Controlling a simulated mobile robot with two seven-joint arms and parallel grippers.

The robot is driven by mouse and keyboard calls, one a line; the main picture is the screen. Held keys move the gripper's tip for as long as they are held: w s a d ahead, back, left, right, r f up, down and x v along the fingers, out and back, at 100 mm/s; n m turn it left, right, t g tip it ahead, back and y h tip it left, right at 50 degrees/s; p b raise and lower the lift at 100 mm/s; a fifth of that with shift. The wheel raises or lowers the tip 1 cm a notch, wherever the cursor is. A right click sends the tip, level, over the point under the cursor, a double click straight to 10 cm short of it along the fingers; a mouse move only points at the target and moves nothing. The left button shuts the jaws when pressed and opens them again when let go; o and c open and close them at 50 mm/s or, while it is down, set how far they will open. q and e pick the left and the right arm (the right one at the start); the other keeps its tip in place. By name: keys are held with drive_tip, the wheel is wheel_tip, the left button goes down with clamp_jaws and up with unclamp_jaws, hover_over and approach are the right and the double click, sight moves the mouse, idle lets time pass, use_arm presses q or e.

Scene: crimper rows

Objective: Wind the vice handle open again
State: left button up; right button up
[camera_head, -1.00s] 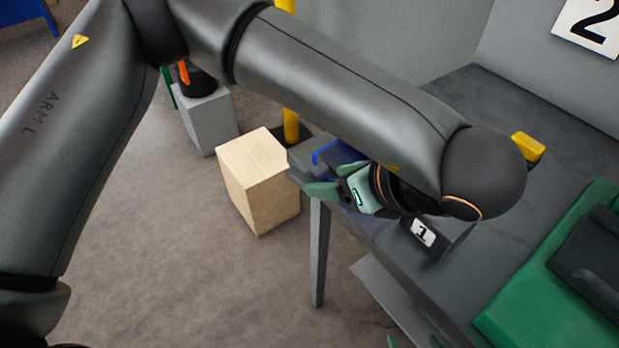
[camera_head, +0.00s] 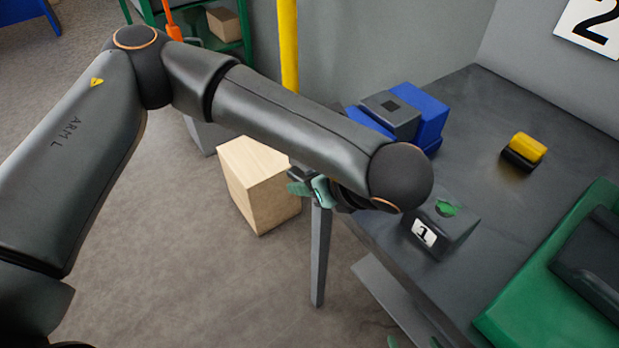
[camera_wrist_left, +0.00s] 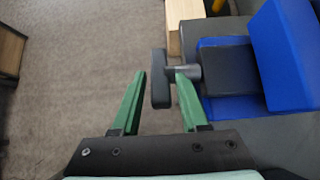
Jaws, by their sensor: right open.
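The vice is blue with a dark grey jaw block (camera_head: 392,113) and stands at the bench's far left edge. In the left wrist view its blue body (camera_wrist_left: 285,55) is at the right. Its dark handle bar (camera_wrist_left: 160,93) sits on a short grey screw (camera_wrist_left: 187,73). My left gripper (camera_head: 298,184) is at the bench's left corner in the head view, where my arm hides the handle. In the left wrist view my left gripper (camera_wrist_left: 159,75) is open, with the bar showing between its green fingers; contact cannot be told. My right gripper (camera_head: 413,342) shows only fingertips, apart, at the bottom edge.
A dark block labelled 1 (camera_head: 447,225) with a green patch stands on the bench (camera_head: 480,140). A yellow-and-black object (camera_head: 524,151) and a green tray (camera_head: 545,285) are further right. A wooden box (camera_head: 258,185) and yellow post (camera_head: 288,45) stand beyond the bench's left edge.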

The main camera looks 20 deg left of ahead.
use_arm(q)
clamp_jaws()
idle(0.4)
